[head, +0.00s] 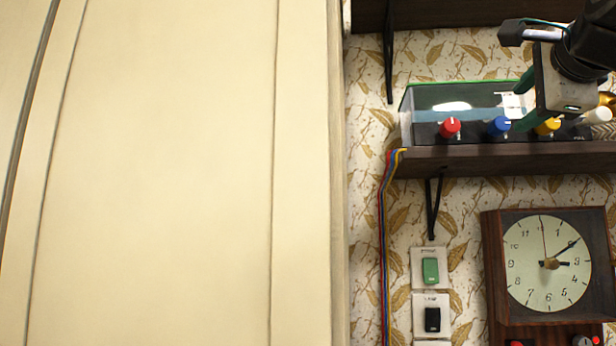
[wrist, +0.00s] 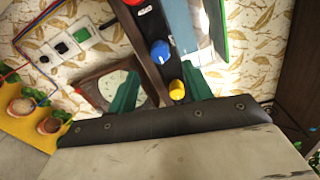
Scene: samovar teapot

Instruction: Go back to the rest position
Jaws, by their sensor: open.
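My gripper (head: 522,103) is at the upper right of the head view, in front of the shelf with the coloured knobs. Its green fingers also show in the wrist view (wrist: 160,92), spread apart with nothing held between them. The yellow knob (wrist: 177,90) appears between the fingers in the wrist view, and I cannot tell how far it is from them. In the head view the yellow knob (head: 547,126) is just right of the lower finger, beside the blue knob (head: 499,126) and the red knob (head: 451,127).
A dark shelf (head: 500,160) carries the knob panel and a glass-fronted box (head: 430,100). Below are a wall clock (head: 535,285) and switches (head: 430,270). A large cream panel (head: 170,180) fills the left. Potted plants (wrist: 22,105) show at the wrist view's left.

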